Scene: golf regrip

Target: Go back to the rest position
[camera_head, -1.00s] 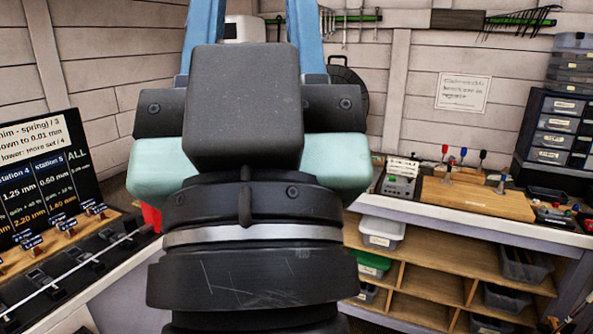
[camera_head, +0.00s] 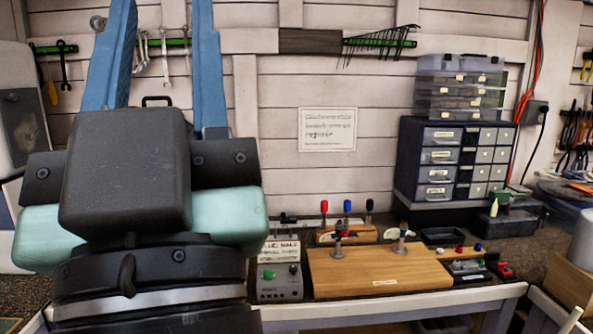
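My gripper (camera_head: 162,45) stands upright at the left of the head view. Its two blue fingers point up, and their tips run out of the top of the picture. The fingers are well apart, with only the wall and hanging tools seen between them, so the gripper looks open and empty. My dark wrist and pale green gripper housing hide part of the bench behind.
A workbench holds a wooden board (camera_head: 378,271), a small grey box with a green button (camera_head: 279,282) and screwdrivers with coloured handles (camera_head: 347,207). A drawer cabinet (camera_head: 452,160) stands at the back right. A wooden block (camera_head: 569,287) is at the right edge.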

